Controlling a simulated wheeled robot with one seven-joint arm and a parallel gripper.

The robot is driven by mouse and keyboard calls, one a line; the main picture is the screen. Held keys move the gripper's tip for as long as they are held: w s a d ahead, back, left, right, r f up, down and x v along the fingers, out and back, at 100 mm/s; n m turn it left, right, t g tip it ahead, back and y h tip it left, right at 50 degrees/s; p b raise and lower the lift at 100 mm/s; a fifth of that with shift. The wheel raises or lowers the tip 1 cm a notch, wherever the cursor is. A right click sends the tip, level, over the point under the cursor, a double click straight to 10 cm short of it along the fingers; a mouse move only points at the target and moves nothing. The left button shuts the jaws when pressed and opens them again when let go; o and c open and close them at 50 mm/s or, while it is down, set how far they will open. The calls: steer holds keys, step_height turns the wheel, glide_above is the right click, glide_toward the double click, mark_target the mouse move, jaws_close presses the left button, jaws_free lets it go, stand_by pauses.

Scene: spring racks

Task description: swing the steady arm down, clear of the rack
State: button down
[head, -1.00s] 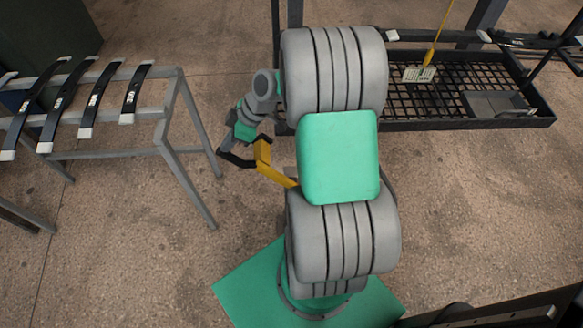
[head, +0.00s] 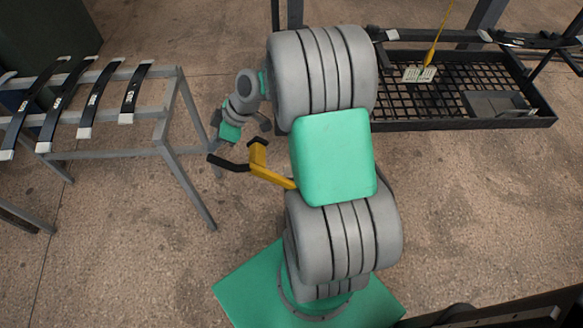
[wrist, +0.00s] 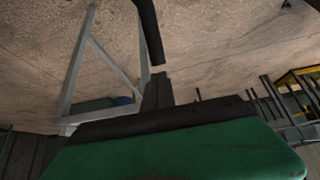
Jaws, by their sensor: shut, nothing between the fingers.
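What looks like the steady arm is a yellow bent bar (head: 270,176) with a black end piece (head: 228,163). In the head view it sticks out left from behind my arm, which hides its root. My gripper (head: 227,138), with a green body, is just above the black piece. In the wrist view the dark fingers (wrist: 158,80) are together and empty. A black bar (wrist: 150,30), likely that same end piece, comes down from the top and ends by the fingertips. I cannot tell whether they touch.
A grey metal rack (head: 150,115) with several black curved springs (head: 93,97) stands at the left, close to my gripper. A black mesh tray (head: 430,120) with a tag (head: 419,74) is at the back right.

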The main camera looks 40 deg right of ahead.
steer(key=s+d, duration=0.1)
steer(key=d, duration=0.1)
steer(key=s+d, duration=0.2)
steer(key=d, duration=0.1)
steer(key=shift+s, duration=0.2)
stand_by(0.4)
